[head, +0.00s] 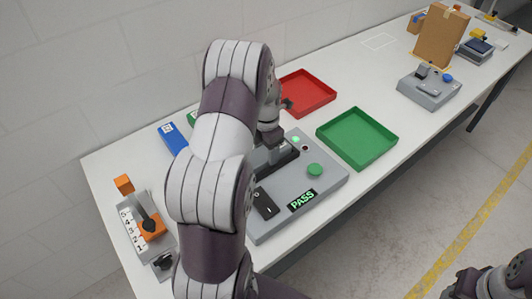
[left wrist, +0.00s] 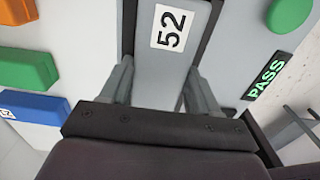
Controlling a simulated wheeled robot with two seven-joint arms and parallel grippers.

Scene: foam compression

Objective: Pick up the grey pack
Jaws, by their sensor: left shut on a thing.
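The grey pack (left wrist: 150,70) with a white "52" label lies between the two fingers of my left gripper (left wrist: 158,90) in the left wrist view. The fingers are shut on its sides. In the head view my left gripper (head: 272,140) is over the grey test station (head: 325,185), and my own arm hides the pack there. The station's display (head: 302,200) reads PASS in green, and it also shows in the left wrist view (left wrist: 267,76). Part of my right arm (head: 490,284) shows at the lower right; its jaw state is unclear.
A red tray (head: 318,92) and a green tray (head: 357,138) stand empty near the station. A blue pack (head: 172,138) lies left of my arm. A lever device (head: 140,235) and an orange block (head: 124,184) are at the table's left end. Free table lies beyond the trays.

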